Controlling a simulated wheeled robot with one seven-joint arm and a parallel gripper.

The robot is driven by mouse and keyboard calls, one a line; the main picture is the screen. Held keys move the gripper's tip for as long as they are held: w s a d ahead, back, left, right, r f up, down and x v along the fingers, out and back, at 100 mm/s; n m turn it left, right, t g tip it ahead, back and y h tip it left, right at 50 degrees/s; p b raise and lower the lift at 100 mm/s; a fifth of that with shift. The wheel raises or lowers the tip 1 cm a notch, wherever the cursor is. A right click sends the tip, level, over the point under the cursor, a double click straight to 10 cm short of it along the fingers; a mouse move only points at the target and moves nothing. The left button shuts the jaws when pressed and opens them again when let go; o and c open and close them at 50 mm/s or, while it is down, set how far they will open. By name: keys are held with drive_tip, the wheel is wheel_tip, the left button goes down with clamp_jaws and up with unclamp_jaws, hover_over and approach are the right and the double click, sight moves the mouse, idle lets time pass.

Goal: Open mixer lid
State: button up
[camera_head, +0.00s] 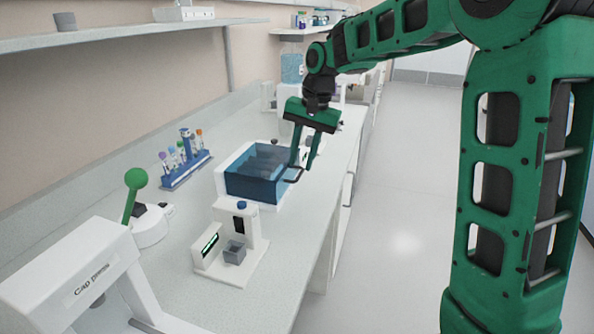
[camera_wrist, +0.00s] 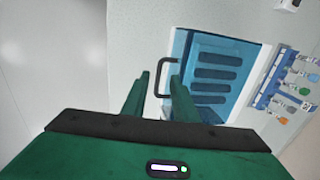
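The mixer (camera_head: 222,178) is a white box on the bench with a see-through blue lid (camera_head: 252,186), which looks closed. The lid also shows in the wrist view (camera_wrist: 226,54), with dark slots beneath it. A black C-shaped handle (camera_head: 294,178) sticks out from the lid's aisle side. My gripper (camera_head: 304,166) is open and empty at that side, fingers pointing down. In the wrist view the handle (camera_wrist: 158,80) appears between my two spread fingers (camera_wrist: 160,80), its lower end partly hidden by the right finger. I cannot tell whether they touch.
A blue rack of capped tubes (camera_head: 186,168) stands behind the mixer, towards the wall. A white device with a grey cup (camera_head: 235,252) stands just in front of it. A green-knobbed device (camera_head: 136,180) and a white capping press (camera_head: 70,275) are nearer. The aisle floor is clear.

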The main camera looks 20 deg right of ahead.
sight(298, 177)
drive_tip(key=shift+w+a+f, duration=0.1)
drive_tip(key=shift+a+f, duration=0.05)
drive_tip(key=shift+f, duration=0.8)
drive_tip(key=shift+w+a+f, duration=0.1)
drive_tip(key=shift+a+f, duration=0.05)
drive_tip(key=shift+f, duration=0.8)
drive_tip(key=shift+c, duration=0.2)
clamp_jaws()
drive_tip(key=shift+w+a+r, duration=0.1)
drive_tip(key=shift+r, duration=0.05)
